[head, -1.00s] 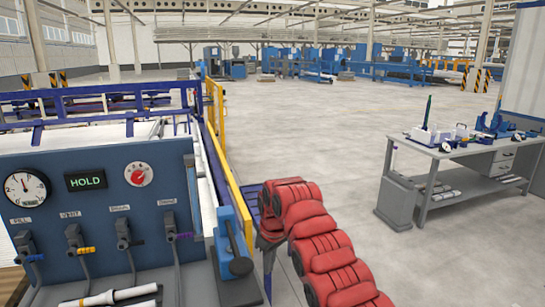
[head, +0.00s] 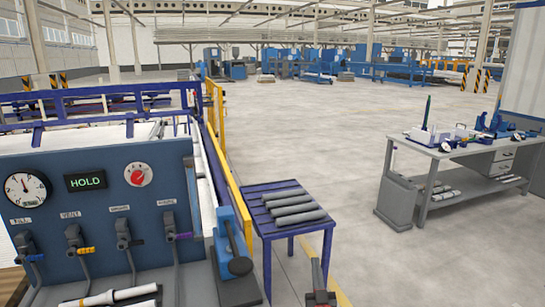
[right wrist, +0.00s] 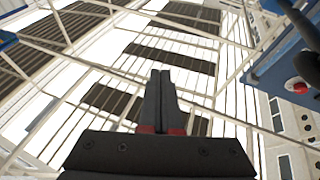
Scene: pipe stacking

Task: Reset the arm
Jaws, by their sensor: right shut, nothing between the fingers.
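My right gripper (head: 315,265) stands at the bottom of the head view, right of the middle, in front of the small blue table. Its fingers point upward. In the right wrist view the two dark fingers (right wrist: 161,98) are together with nothing between them, against the ceiling. Several grey pipes (head: 293,206) lie side by side on the blue table (head: 259,224), apart from the gripper. My left gripper is not in view.
A blue control panel (head: 95,205) with a gauge, a HOLD display and several valve levers stands at the left. A yellow rail (head: 222,160) runs behind it. A grey workbench (head: 465,150) with tools stands at the right. The floor between is open.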

